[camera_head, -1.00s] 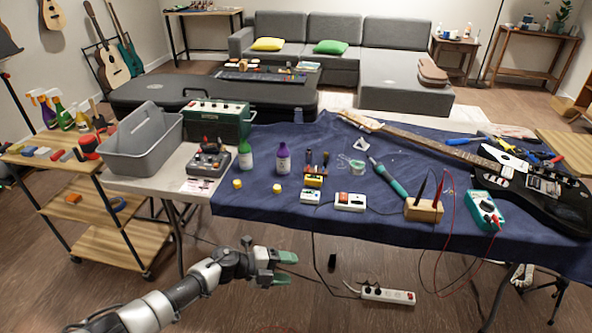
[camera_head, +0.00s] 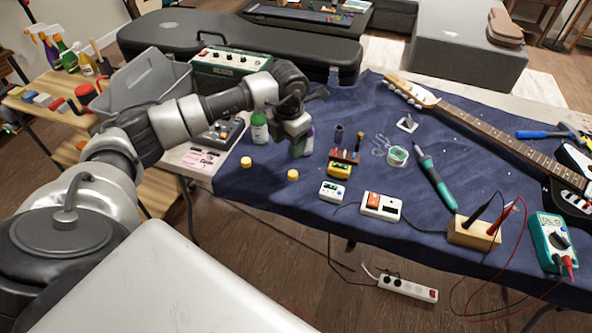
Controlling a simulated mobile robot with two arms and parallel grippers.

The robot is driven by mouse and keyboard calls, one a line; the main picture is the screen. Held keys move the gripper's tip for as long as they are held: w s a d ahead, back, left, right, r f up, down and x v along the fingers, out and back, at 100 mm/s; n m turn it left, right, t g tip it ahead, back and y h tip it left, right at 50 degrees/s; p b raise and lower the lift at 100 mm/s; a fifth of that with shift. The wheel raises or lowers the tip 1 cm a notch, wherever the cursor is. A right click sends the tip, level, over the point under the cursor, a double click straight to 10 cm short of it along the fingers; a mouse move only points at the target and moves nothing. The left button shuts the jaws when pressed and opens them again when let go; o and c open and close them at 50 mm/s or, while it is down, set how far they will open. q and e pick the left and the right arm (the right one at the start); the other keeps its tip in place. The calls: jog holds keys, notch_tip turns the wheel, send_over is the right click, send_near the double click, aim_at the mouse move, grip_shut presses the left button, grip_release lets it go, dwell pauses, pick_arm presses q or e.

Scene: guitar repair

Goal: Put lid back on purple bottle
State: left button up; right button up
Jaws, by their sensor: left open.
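The purple bottle (camera_head: 309,141) stands on the blue cloth and is mostly hidden behind my left gripper (camera_head: 298,147). Only a strip of its side shows to the right of the gripper. My left arm reaches in from the left, and the gripper points down in front of the bottle, open. I cannot tell whether its fingers touch the bottle. Two yellow lids lie on the cloth: one (camera_head: 293,175) in front of the purple bottle, and one (camera_head: 246,162) farther left, in front of the green bottle (camera_head: 259,127). My right gripper is out of view.
A grey caddy (camera_head: 150,82) and a green amplifier (camera_head: 230,66) stand behind my arm. Small pedals (camera_head: 381,206), a solder spool (camera_head: 397,156), a soldering iron (camera_head: 435,175), a multimeter (camera_head: 552,243) and a guitar (camera_head: 500,130) occupy the right side of the cloth (camera_head: 290,215).

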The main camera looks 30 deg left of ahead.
pick_arm(q)
send_over(293, 173)
jog(key=f, duration=0.5)
jog(key=shift+s+a+f, duration=0.15)
jog(key=shift+a+f, duration=0.2)
jog(key=shift+a, duration=0.05)
jog(key=shift+d+f+p, duration=0.2)
jog(key=shift+f+p, duration=0.1)
jog(key=shift+f, duration=1.05)
jog(key=shift+d+f+p, duration=0.2)
jog(key=shift+f+p, duration=0.1)
jog(key=shift+f, duration=1)
jog(key=c, duration=1)
